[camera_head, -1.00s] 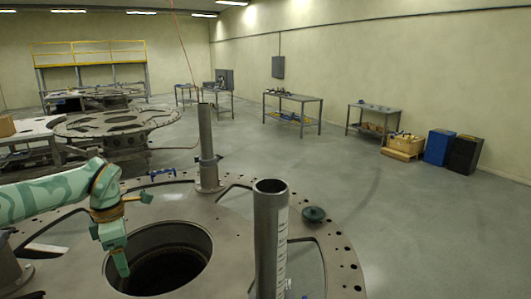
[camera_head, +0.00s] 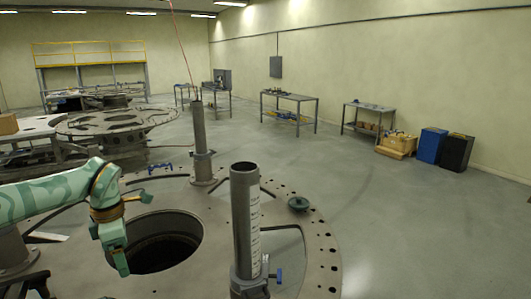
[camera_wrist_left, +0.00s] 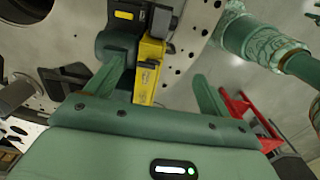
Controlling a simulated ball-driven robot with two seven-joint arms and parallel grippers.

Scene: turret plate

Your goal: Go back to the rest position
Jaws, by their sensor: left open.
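My left gripper (camera_head: 122,262) hangs at the end of the green arm from the left, pointing down over the left rim of the round hole in the turret plate (camera_head: 215,230). It holds nothing that I can see. In the left wrist view my left gripper (camera_wrist_left: 158,90) has its two green fingers wide apart. A yellow part (camera_wrist_left: 149,70) shows beyond the gap, apparently not gripped. My right gripper is not in view.
A near grey post (camera_head: 245,220) and a far post (camera_head: 200,145) stand on the plate. A blue-handled piece (camera_head: 160,168) lies by the far edge. Open floor (camera_head: 400,230) lies right. A red frame (camera_wrist_left: 250,112) shows in the wrist view.

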